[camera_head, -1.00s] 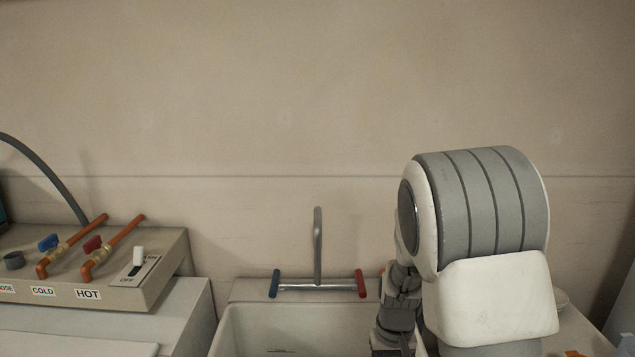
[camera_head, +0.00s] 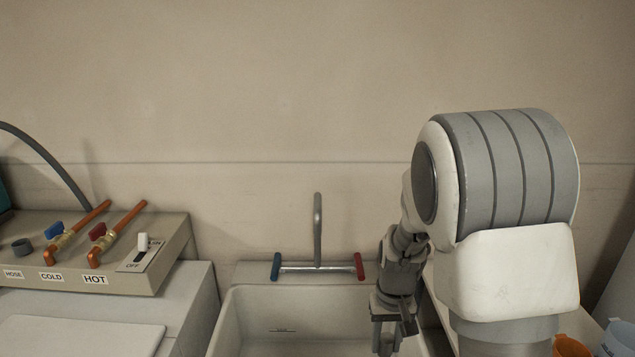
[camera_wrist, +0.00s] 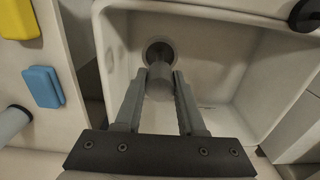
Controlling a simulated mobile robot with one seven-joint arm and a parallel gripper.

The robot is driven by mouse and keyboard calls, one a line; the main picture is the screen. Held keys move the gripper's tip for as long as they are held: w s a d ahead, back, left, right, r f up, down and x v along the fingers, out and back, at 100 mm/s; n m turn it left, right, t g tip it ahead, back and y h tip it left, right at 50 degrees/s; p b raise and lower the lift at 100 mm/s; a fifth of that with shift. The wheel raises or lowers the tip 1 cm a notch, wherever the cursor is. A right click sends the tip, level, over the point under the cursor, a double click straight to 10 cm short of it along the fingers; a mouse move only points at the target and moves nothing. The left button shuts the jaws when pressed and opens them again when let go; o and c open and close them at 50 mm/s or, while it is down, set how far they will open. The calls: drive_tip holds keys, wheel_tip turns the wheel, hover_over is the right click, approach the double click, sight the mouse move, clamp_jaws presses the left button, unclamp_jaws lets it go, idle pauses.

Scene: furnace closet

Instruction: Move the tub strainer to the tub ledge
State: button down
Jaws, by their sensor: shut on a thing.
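The tub strainer (camera_wrist: 159,84) is a grey round piece between my fingertips in the wrist view. My gripper (camera_wrist: 160,88) is shut on it above the basin of the white tub (camera_wrist: 215,50). The round drain (camera_wrist: 159,49) shows just beyond the strainer, partly covered by it. In the head view my gripper (camera_head: 390,338) points down over the tub's right side, and the strainer is out of sight there. The tub ledge (camera_head: 247,274) runs along the back of the tub around the faucet (camera_head: 318,235).
Red and blue faucet handles (camera_head: 360,266) stand at the back ledge. A valve panel (camera_head: 110,255) stands left of the tub. Yellow (camera_wrist: 17,18) and blue (camera_wrist: 43,86) blocks lie beside the tub in the wrist view. An orange cup (camera_head: 570,346) is at lower right.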

wheel_tip(320, 180, down, 6)
drive_tip(key=shift+b, duration=0.9)
drive_tip(key=shift+r, duration=0.2)
drive_tip(key=shift+r+p, duration=1.5)
drive_tip(key=shift+r, duration=0.35)
wheel_tip(320, 180, up, 7)
drive_tip(key=p, duration=0.3)
drive_tip(key=shift+w+r+p, duration=0.1)
drive_tip(key=shift+r+p, duration=0.1)
drive_tip(key=shift+p, duration=0.2)
wheel_tip(320, 180, down, 9)
drive_tip(key=b, duration=0.4)
drive_tip(key=shift+r, duration=0.3)
